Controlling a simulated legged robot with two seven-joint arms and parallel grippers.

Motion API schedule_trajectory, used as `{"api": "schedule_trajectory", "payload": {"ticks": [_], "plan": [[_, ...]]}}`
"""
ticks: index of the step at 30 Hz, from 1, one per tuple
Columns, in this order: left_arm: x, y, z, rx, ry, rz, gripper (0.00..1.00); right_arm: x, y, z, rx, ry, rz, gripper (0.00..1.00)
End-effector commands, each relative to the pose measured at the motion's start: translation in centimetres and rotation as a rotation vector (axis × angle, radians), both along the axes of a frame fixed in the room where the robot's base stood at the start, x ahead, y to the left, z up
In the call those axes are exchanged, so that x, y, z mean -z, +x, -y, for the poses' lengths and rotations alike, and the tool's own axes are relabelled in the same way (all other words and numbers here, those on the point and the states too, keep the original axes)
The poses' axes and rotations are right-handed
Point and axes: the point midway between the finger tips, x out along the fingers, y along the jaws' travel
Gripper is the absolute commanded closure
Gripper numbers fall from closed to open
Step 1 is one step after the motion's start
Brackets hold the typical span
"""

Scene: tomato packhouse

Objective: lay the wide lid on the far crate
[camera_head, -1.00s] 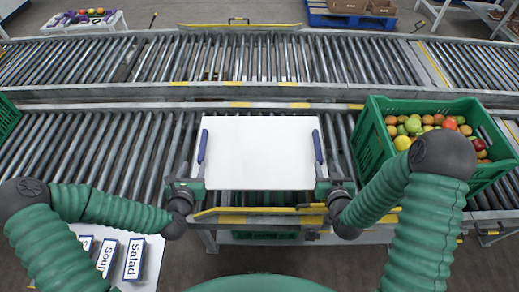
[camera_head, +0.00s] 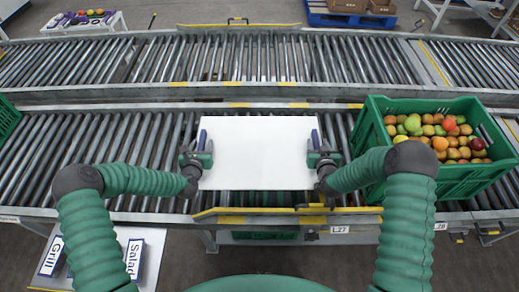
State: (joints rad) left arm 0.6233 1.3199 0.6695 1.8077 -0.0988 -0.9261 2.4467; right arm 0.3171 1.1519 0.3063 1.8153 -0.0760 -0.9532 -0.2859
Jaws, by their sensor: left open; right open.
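The wide white lid (camera_head: 259,153) lies flat in the middle of the near conveyor, with a dark blue handle on its left side (camera_head: 202,138) and another on its right side (camera_head: 315,138). My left gripper (camera_head: 203,156) is open at the left handle. My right gripper (camera_head: 315,156) is open at the right handle. The grippers hide the near parts of both handles. A green crate (camera_head: 440,184) full of mixed fruit stands to the right, uncovered. What lies directly under the lid is hidden. I cannot tell which crate is the far one.
Another green crate (camera_head: 6,117) is cut off at the left edge. The far roller conveyor (camera_head: 260,58) is clear of crates. A blue pallet (camera_head: 345,20) stands behind.

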Motion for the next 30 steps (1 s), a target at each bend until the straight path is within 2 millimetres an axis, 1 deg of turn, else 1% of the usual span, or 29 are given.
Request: {"api": "schedule_trajectory", "payload": {"ticks": [5, 15, 30], "plan": [[0.03, -0.01, -0.03, 0.0, 0.0, 0.0, 0.56, 0.07, -0.04, -0.04, -0.001, 0.0, -0.001, 0.56], [-0.01, -0.03, -0.03, -0.001, 0.0, 0.0, 1.0, 0.04, -0.05, -0.02, 0.0, 0.0, -0.001, 1.0], [-0.06, -0.02, -0.02, 0.0, 0.0, 0.001, 1.0, 0.03, -0.06, 0.01, 0.0, 0.0, -0.001, 1.0]]}}
